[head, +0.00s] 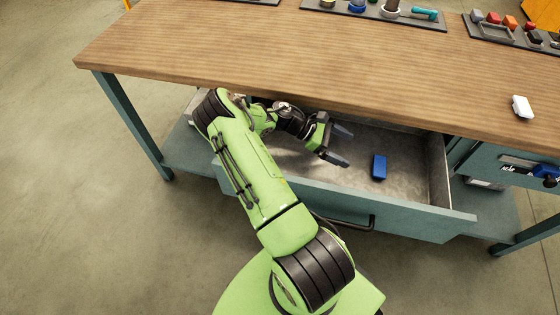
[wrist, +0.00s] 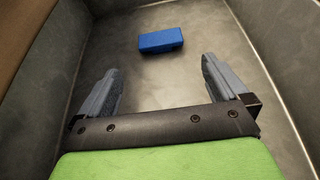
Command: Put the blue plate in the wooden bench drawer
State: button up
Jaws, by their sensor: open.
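The blue plate (head: 379,167) is a small blue block lying on the floor of the open bench drawer (head: 412,228), right of its middle. In the wrist view the blue plate (wrist: 161,40) lies beyond my fingertips, apart from them. My gripper (head: 345,146) reaches into the drawer below the bench top, left of the plate. In the wrist view my gripper (wrist: 160,78) has its two fingers spread wide with nothing between them. My arm hides the left part of the drawer.
The wooden bench top (head: 290,60) overhangs the back of the drawer. A small white object (head: 522,107) lies on its right side. Trays of parts (head: 405,15) stand along the back. The drawer floor around the plate is clear.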

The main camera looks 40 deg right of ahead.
jog(key=w+a+r+m+t+y, duration=0.2)
jog(key=w+a+r+t, duration=0.25)
jog(key=a+r, duration=0.35)
jog(key=w+a+r+m+t+y, duration=0.35)
jog(key=a+r+t, duration=0.2)
jog(key=a, duration=0.45)
jog(key=s+a+r+t, duration=0.3)
jog(key=s+a+r, duration=0.1)
jog(key=a, duration=0.5)
jog(key=s+a+r+t+y, duration=0.1)
jog(key=s+a+r+t, duration=0.3)
jog(key=a+r, duration=0.3)
jog(key=shift+s+a+m, duration=0.35)
jog(key=shift+s+a, duration=0.4)
jog(key=shift+a, duration=0.2)
jog(key=shift+r+y, duration=0.15)
jog(key=shift+y, duration=0.1)
